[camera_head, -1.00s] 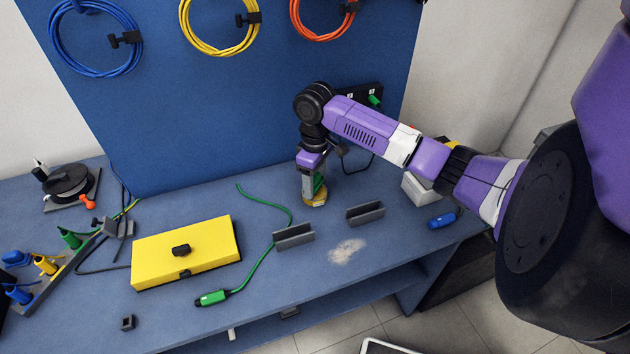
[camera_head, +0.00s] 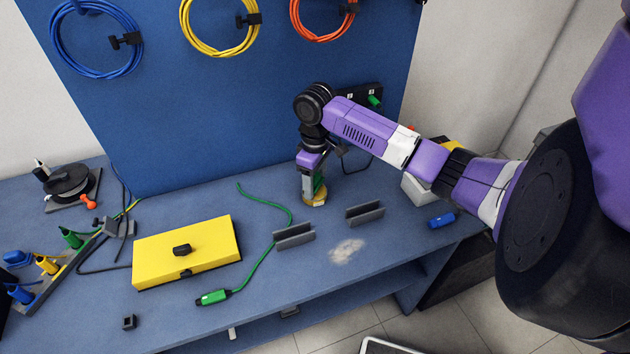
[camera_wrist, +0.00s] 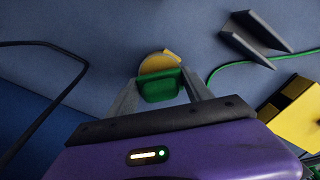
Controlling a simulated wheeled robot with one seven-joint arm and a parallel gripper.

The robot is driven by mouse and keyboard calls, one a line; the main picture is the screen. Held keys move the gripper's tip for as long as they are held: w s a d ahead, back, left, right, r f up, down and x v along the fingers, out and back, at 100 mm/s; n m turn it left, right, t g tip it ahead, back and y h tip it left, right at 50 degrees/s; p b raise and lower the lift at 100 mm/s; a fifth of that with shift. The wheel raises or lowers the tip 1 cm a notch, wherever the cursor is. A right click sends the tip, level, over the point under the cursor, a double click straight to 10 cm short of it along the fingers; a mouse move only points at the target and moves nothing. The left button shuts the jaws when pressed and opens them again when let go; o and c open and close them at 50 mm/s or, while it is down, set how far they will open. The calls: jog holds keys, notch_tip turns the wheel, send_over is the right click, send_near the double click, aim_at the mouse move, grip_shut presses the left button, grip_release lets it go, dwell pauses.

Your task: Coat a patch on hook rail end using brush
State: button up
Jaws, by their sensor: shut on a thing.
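My gripper (camera_head: 313,186) points down over the blue table, right of centre, in front of the blue board. It is shut on a brush with a green block-like handle (camera_wrist: 159,87) and a yellow round base (camera_wrist: 158,63); the yellow base shows low at the tabletop (camera_head: 315,199). Whether it touches the table I cannot tell. Black hooks (camera_head: 249,18) on the board hold coiled cables. I cannot tell which is the hook rail. A pale dusty patch (camera_head: 347,251) lies on the table.
Two grey slotted holders (camera_head: 293,237) and (camera_head: 365,213) stand near the gripper. A yellow case (camera_head: 187,252) and a green cable with plug (camera_head: 213,297) lie to the left. A blue cylinder (camera_head: 441,221) lies right. The front middle is mostly clear.

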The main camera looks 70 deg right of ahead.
jog(key=shift+a, duration=0.1)
notch_tip(320, 180, up, 7)
jog(key=p, duration=0.7)
dwell(0.4)
dwell(0.7)
